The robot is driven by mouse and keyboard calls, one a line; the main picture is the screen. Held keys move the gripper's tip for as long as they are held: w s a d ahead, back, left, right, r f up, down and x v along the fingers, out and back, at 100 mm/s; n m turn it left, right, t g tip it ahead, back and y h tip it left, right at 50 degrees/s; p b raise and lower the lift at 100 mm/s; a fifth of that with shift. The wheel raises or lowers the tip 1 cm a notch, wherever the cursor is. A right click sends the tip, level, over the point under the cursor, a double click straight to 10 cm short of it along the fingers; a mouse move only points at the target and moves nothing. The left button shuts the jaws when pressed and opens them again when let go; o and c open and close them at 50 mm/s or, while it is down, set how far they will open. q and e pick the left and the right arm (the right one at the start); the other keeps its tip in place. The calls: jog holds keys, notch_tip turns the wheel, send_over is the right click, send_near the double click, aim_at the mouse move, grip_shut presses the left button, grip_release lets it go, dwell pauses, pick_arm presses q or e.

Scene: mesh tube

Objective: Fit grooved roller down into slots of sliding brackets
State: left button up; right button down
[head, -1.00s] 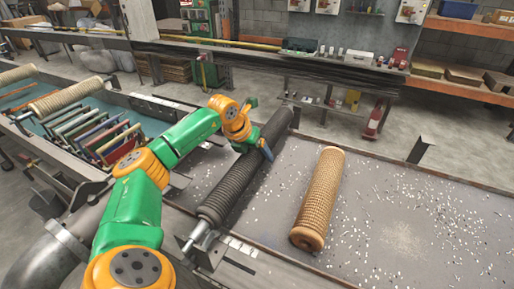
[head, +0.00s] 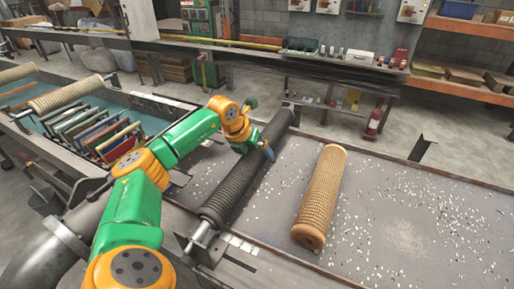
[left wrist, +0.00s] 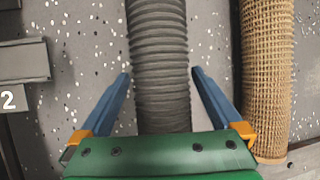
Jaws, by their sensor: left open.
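The dark grooved roller (head: 236,187) runs diagonally over the grey bed in the head view. Its near shaft end is at a near bracket (head: 208,253); its far end is by a far bracket (head: 291,104). I cannot tell whether either shaft end sits down in its slot. My left gripper (head: 262,148) is over the roller's far half. In the left wrist view, the open blue fingers (left wrist: 160,75) are on either side of the ribbed roller (left wrist: 158,45), with gaps showing on both sides. My right gripper is not in view.
A tan mesh-covered tube (head: 321,198) lies on the bed to the right of the roller. White chips are scattered over the bed (head: 400,236). An upright bracket (head: 421,148) stands at the back edge. Tan rollers (head: 72,93) and several coloured frames (head: 95,135) are at the left.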

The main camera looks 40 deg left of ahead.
aim_at(249, 151)
pick_arm(q)
jog(key=b+v, duration=0.1)
jog(key=v, duration=0.5)
jog(key=shift+r, duration=0.15)
jog(key=shift+s+r, duration=0.3)
jog(key=shift+r, duration=0.05)
jog(key=shift+w+a, duration=0.1)
jog(key=shift+w, duration=0.05)
